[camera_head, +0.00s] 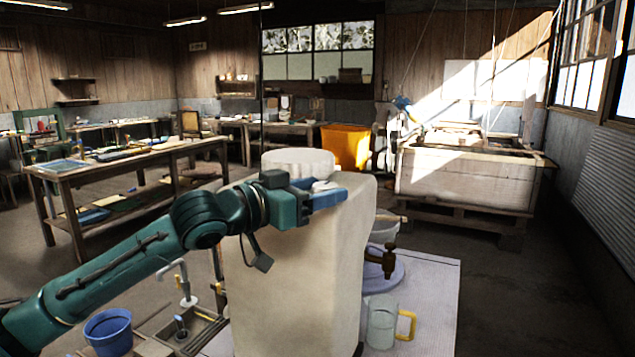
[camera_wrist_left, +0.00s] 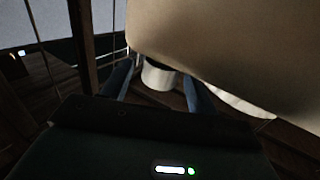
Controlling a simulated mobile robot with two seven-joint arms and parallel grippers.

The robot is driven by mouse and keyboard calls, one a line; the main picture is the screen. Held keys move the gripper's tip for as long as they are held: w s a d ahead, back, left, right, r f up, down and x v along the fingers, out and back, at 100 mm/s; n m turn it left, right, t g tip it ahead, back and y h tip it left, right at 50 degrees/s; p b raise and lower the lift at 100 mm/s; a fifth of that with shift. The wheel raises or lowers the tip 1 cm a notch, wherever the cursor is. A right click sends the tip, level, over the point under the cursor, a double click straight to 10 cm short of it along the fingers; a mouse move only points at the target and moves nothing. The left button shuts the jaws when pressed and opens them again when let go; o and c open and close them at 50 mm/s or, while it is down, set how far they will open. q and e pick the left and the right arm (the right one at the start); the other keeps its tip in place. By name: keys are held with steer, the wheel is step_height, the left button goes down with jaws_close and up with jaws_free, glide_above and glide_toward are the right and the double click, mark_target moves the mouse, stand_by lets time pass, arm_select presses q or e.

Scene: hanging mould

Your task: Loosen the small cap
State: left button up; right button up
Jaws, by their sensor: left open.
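A large cream container (camera_head: 295,265) stands upright in front of me, with a wide round lid (camera_head: 298,161) on top. A small whitish cap (camera_head: 324,186) shows on its top right shoulder, partly hidden by my left gripper (camera_head: 334,197). This gripper is open, its blue fingers at the cap; I cannot tell if they touch it. In the left wrist view the fingers (camera_wrist_left: 158,88) are spread apart, and a whitish round thing (camera_wrist_left: 157,76) shows between them; I cannot tell whether it is the cap or something farther off. My right gripper is not in view.
A brown tap (camera_head: 384,260) sticks out at the container's right, above a pale round plate. A clear mug with a yellow handle (camera_head: 382,322) stands on the white tabletop (camera_head: 435,300). A blue pot (camera_head: 108,333) is at lower left. The floor at right is free.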

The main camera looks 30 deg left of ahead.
arm_select(q)
steer(key=shift+w, duration=0.1)
steer(key=shift+c, duration=0.3)
steer(key=c, duration=0.9)
